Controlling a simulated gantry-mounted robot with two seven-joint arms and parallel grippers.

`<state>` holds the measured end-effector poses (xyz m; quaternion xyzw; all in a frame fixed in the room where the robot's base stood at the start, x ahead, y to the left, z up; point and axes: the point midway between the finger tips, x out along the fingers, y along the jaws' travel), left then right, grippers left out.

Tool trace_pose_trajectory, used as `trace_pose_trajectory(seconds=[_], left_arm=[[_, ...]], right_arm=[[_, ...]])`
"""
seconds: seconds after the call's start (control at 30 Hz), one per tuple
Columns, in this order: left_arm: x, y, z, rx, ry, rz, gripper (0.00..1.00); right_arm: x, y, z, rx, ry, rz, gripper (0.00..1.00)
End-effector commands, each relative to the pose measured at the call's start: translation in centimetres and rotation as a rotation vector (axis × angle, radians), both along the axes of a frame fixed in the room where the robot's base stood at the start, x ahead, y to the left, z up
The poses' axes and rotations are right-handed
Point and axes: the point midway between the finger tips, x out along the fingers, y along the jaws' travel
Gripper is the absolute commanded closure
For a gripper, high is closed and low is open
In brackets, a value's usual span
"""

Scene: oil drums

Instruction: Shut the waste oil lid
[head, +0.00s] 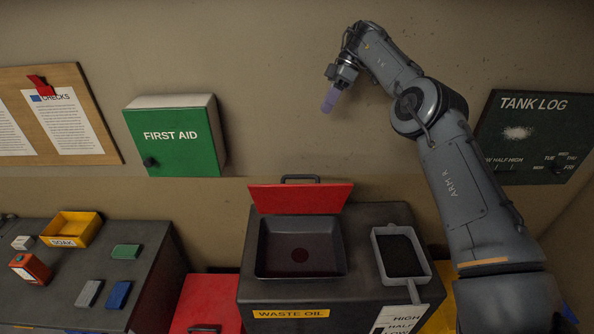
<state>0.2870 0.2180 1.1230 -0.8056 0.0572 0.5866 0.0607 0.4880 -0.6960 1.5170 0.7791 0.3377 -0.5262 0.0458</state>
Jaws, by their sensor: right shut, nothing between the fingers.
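The waste oil station (350,293) is a dark box with a yellow WASTE OIL label on its front. Its red lid (301,199) stands open, raised at the back edge, with a dark handle (300,178) along its top. The open basin (301,238) below it shows a dark red round spot at the bottom. My right gripper (330,99) is shut and empty, high in front of the wall, above and to the right of the lid and well apart from it. Its fingers look purple and point down. My left gripper is not in view.
A grey-rimmed tray (427,270) sits on the station's right side. A green first aid box (175,136) hangs on the wall at left. A dark bench (58,297) at left holds a yellow SOAK bin (93,231) and several small items. The space above the lid is clear.

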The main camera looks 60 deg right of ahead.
Motion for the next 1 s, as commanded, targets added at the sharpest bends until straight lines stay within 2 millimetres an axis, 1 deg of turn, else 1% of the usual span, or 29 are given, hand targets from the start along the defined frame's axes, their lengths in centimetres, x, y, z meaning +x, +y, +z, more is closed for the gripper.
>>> trace_pose_trajectory(seconds=[0.03, 0.1, 0.17, 0.27, 0.37, 0.57, 0.67, 0.93, 1.0], left_arm=[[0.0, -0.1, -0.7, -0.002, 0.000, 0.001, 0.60], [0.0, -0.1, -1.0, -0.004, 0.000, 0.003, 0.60], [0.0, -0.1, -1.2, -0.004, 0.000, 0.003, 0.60], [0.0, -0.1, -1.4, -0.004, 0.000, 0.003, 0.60], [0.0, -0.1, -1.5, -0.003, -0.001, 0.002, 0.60], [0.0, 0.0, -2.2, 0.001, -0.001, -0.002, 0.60], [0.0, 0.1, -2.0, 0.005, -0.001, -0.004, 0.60], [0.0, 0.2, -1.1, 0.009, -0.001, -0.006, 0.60], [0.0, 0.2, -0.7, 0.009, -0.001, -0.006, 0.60]], right_arm=[[1.1, 1.1, -1.0, -0.028, 0.032, 0.024, 1.00], [2.2, 2.3, -1.9, -0.051, 0.066, 0.049, 1.00], [2.8, 2.9, -2.6, -0.061, 0.086, 0.062, 1.00], [2.8, 3.1, -3.7, -0.061, 0.103, 0.064, 1.00], [2.9, 3.3, -4.2, -0.059, 0.103, 0.064, 1.00], [3.0, 4.2, -6.1, -0.058, 0.104, 0.066, 1.00], [3.2, 5.0, -7.4, -0.056, 0.104, 0.065, 1.00], [3.7, 7.4, -12.3, -0.055, 0.105, 0.065, 1.00], [3.4, 7.9, -12.6, -0.056, 0.101, 0.064, 1.00]])
